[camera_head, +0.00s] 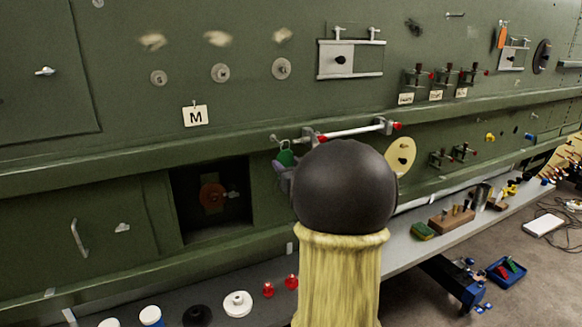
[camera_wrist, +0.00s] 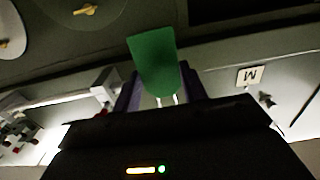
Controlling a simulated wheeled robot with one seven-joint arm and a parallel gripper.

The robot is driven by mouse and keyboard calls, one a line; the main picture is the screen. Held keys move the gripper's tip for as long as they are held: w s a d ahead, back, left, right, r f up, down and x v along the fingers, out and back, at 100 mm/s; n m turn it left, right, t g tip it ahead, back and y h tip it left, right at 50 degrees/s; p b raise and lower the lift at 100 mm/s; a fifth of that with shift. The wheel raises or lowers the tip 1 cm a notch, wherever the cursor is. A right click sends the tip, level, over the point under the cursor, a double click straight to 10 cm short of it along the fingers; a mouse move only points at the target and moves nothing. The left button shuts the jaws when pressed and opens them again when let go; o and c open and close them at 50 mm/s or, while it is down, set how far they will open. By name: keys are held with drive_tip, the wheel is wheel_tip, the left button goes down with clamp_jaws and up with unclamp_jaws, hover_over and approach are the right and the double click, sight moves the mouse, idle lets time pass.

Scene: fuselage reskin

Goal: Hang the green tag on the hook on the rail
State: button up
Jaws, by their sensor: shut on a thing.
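The green tag (camera_wrist: 154,62) is held between the two purple-grey fingers of my gripper (camera_wrist: 160,88) in the wrist view, its rounded end pointing away from the wall. In the head view the tag (camera_head: 286,158) shows small beside my gripper (camera_head: 281,172), just below the left end of the white rail (camera_head: 352,131). My own arm hides much of the gripper there. The rail has red ends, and it also shows at left in the wrist view (camera_wrist: 62,96). A small metal piece (camera_head: 278,138) near the rail's left end may be the hook; I cannot tell whether the tag touches it.
A dark square recess (camera_head: 211,198) with a red round part lies left of my gripper. The grey ledge (camera_head: 400,243) below carries caps, red knobs and blocks. An M label (camera_head: 195,116) is on the wall above.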

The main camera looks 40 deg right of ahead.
drive_tip(key=shift+x, duration=1.05)
drive_tip(key=shift+w+d+f+b, duration=0.25)
drive_tip(key=shift+w+f+b, duration=0.1)
drive_tip(key=shift+w+f, duration=0.4)
drive_tip(key=o, duration=1)
drive_tip(key=shift+o, duration=0.2)
drive_tip(key=shift+s, duration=0.15)
drive_tip(key=b, duration=0.5)
approach(284, 165)
drive_tip(key=v, duration=0.5)
drive_tip(key=shift+s+d+f, duration=0.3)
drive_tip(key=shift+s+f, duration=0.1)
